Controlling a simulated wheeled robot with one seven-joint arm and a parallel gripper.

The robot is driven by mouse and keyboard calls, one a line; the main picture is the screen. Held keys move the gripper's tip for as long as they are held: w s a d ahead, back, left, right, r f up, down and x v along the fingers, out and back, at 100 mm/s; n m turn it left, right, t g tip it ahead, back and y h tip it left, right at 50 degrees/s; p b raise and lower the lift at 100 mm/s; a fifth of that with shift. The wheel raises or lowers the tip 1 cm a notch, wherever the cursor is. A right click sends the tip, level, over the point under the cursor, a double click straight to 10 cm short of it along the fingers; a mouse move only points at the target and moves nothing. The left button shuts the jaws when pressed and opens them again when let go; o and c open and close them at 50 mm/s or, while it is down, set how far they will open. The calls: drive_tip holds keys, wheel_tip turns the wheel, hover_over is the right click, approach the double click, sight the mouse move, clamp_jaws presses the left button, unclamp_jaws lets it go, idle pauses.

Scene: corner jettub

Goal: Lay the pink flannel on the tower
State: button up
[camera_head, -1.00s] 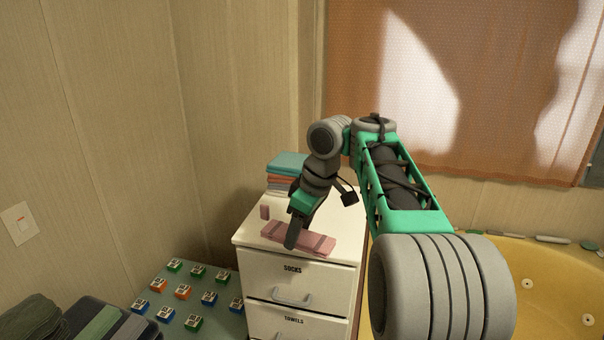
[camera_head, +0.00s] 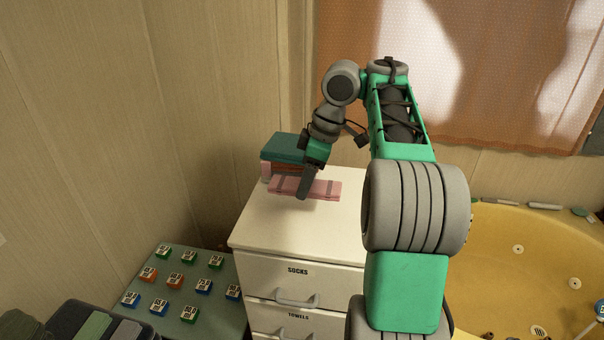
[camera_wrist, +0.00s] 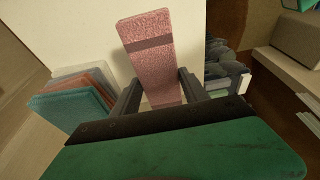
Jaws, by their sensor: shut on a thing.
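The pink flannel (camera_head: 322,189) is a long folded strip with darker bands. My gripper (camera_head: 305,192) is shut on it near its middle and holds it over the white drawer unit's top. The wrist view shows the flannel (camera_wrist: 153,65) between the two fingers (camera_wrist: 157,92), one end reaching away. The tower (camera_head: 284,149) is a stack of folded cloths with teal on top, just behind and left of the flannel. In the wrist view the tower (camera_wrist: 72,104) is left of my gripper, apart from it. The flannel partly hides the tower's lower part in the head view.
The white drawer unit (camera_head: 285,225) has a clear front top. A low table with several coloured blocks (camera_head: 174,281) is at left, the yellow tub (camera_head: 500,270) at right.

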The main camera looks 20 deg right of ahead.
sight(317, 186)
drive_tip(key=shift+s, duration=0.1)
drive_tip(key=shift+f+b, duration=0.5)
wheel_tip(317, 186, down, 9)
drive_tip(key=b, duration=0.7)
drive_tip(key=shift+r+b, duration=0.2)
drive_tip(key=shift+b, duration=0.2)
drive_tip(key=o, duration=1.3)
drive_tip(key=p+v, duration=0.7)
drive_tip(key=v, duration=0.1)
